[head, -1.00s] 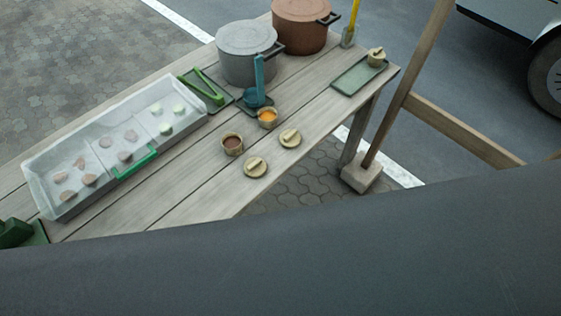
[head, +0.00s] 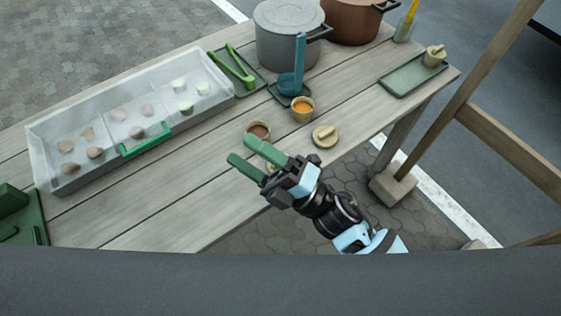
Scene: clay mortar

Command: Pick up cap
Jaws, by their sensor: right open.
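A round tan cap (head: 325,136) with a raised grip lies on the table near its front edge. In the earlier head view a second, similar cap lies to its left; now my right gripper hides nearly all of it. My right gripper (head: 243,152), with green fingers, is open and empty over the table's front part, left of the visible cap. One small cup with brown contents (head: 258,130) stands just behind the fingers. Another cup with orange contents (head: 302,108) stands behind the visible cap. My left gripper is not in view.
A pale compartmented tray (head: 60,183) with several lumps fills the left. Green tongs (head: 232,70), a blue ladle (head: 298,65), a grey pot (head: 287,40) and a copper pot (head: 350,20) stand behind. A green tray (head: 408,78) is at right.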

